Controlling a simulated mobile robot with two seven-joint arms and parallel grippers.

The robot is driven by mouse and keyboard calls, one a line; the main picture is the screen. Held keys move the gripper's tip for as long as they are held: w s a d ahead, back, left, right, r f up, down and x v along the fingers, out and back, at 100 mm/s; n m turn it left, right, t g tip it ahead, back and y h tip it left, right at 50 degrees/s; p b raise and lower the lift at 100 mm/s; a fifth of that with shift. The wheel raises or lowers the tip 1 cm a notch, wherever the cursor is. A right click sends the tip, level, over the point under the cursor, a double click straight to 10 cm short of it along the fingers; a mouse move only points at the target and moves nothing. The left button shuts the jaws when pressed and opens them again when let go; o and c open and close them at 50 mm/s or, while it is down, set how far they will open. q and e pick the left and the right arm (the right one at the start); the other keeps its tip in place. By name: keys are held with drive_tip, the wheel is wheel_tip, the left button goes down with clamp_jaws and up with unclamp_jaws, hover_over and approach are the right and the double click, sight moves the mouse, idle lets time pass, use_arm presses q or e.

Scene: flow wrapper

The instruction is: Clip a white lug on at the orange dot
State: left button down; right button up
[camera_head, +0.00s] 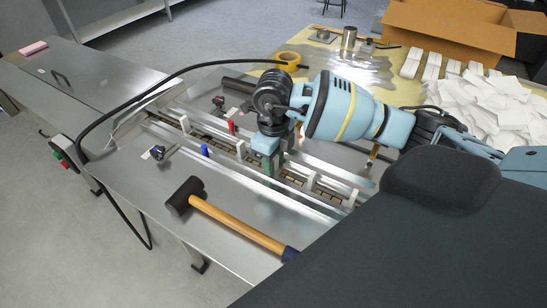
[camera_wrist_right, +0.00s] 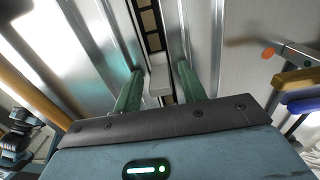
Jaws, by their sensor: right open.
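My right gripper (camera_head: 270,172) points down over the chain channel (camera_head: 215,138) of the steel machine bed. In the right wrist view its two green fingers (camera_wrist_right: 158,80) are open, one on each side of a white lug (camera_wrist_right: 159,76), with narrow gaps visible. The dark chain (camera_wrist_right: 149,22) runs ahead of that lug. In the head view other white lugs stand along the channel, one left of the gripper (camera_head: 240,149) and one right of it (camera_head: 312,181). A round orange spot (camera_wrist_right: 268,53) shows at the right of the wrist view, beside a thin bar. My left gripper is out of view.
A mallet (camera_head: 230,220) lies on the near side of the bed. A black cable (camera_head: 165,83) arches over the bed. Red (camera_head: 231,127) and blue (camera_head: 205,150) handles flank the channel. Behind are a tape roll (camera_head: 289,58), white packets (camera_head: 500,105) and a cardboard box (camera_head: 450,30).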

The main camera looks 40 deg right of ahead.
drive_tip(key=shift+r, duration=3.95)
